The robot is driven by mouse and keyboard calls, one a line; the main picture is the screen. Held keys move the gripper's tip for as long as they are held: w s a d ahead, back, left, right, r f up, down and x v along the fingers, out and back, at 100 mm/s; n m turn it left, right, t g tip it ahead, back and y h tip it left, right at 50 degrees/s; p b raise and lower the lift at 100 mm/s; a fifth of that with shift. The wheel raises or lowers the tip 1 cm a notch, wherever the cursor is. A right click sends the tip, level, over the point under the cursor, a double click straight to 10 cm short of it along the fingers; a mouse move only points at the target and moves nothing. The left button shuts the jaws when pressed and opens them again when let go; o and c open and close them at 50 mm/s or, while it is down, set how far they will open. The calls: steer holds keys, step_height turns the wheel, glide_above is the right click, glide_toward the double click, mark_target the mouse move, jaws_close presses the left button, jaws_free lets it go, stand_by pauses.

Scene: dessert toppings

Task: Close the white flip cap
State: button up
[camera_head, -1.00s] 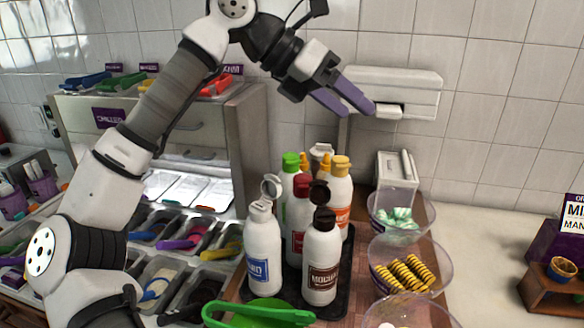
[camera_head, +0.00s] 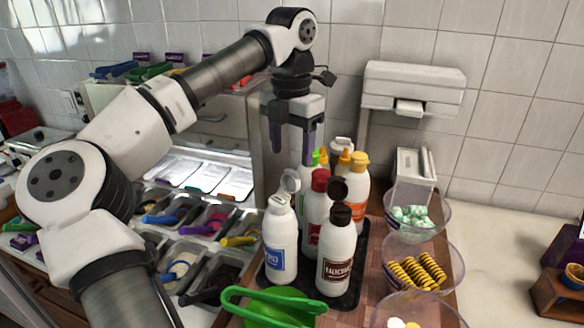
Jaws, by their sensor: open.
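A white bottle with a blue label (camera_head: 280,245) stands at the front left of a group of bottles. Its white flip cap (camera_head: 290,184) is open, with the round lid raised above the bottle's top. My gripper (camera_head: 293,154) is open and empty and points down. In the picture its fingertips are just above the raised lid; how far apart they are in depth I cannot tell. The right finger is close to the green-capped bottle (camera_head: 314,158) at the back of the group.
A brown-labelled bottle (camera_head: 335,258) with a raised brown lid (camera_head: 337,188) stands to the right. Red-, yellow- and white-capped bottles crowd behind on the black tray (camera_head: 346,302). Clear bowls (camera_head: 441,238) line the right, and a green-handled item (camera_head: 270,308) lies in front.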

mark_target(291, 170)
step_height(291, 170, down, 6)
steer(key=shift+r+p, duration=0.1)
steer(key=shift+p, duration=0.5)
steer(key=shift+c, duration=0.4)
steer(key=c, duration=0.9)
